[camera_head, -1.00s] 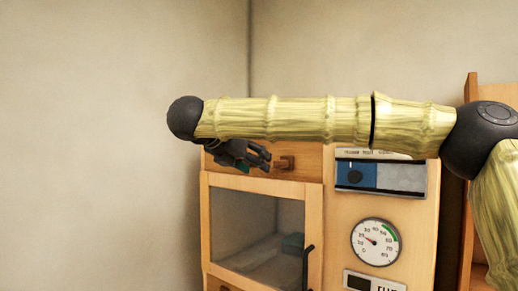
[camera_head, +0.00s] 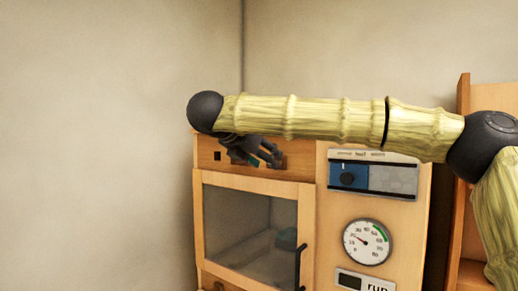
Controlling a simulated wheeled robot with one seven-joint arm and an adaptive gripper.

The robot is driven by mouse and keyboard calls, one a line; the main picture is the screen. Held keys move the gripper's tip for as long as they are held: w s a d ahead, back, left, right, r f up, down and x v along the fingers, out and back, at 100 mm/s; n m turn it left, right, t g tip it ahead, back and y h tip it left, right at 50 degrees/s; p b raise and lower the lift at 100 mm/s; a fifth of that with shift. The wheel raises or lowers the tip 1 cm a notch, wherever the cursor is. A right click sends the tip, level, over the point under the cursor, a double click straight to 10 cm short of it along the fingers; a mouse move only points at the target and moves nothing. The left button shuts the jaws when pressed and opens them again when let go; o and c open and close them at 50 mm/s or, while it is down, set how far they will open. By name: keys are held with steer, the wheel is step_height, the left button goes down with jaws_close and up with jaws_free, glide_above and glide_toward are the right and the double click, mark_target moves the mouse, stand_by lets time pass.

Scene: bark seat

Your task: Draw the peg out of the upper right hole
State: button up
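The wooden cabinet front has a top panel (camera_head: 207,143) with a small dark square hole (camera_head: 217,156) at its left. At the panel's right a short wooden peg (camera_head: 283,161) shows in part just past my fingertips, where the upper right hole would be. The hole itself is hidden. My gripper (camera_head: 274,157) is dark and reaches in from the left under my forearm. Its fingers look spread apart, with the tips at or very near the peg. I cannot tell whether they touch it.
Below the panel is a glazed door (camera_head: 230,180) with a dark upright handle (camera_head: 301,267). A wooden side piece (camera_head: 463,180) stands farther right.

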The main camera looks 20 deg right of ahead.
steer(key=shift+b+x, duration=1.45)
steer(key=shift+x, duration=1.1)
steer(key=c, duration=0.9)
steer(key=s+a+b, duration=0.6)
steer(key=a+b, duration=0.1)
steer(key=a, duration=0.1)
steer(key=shift+s, duration=0.25)
steer(key=shift+a, duration=0.1)
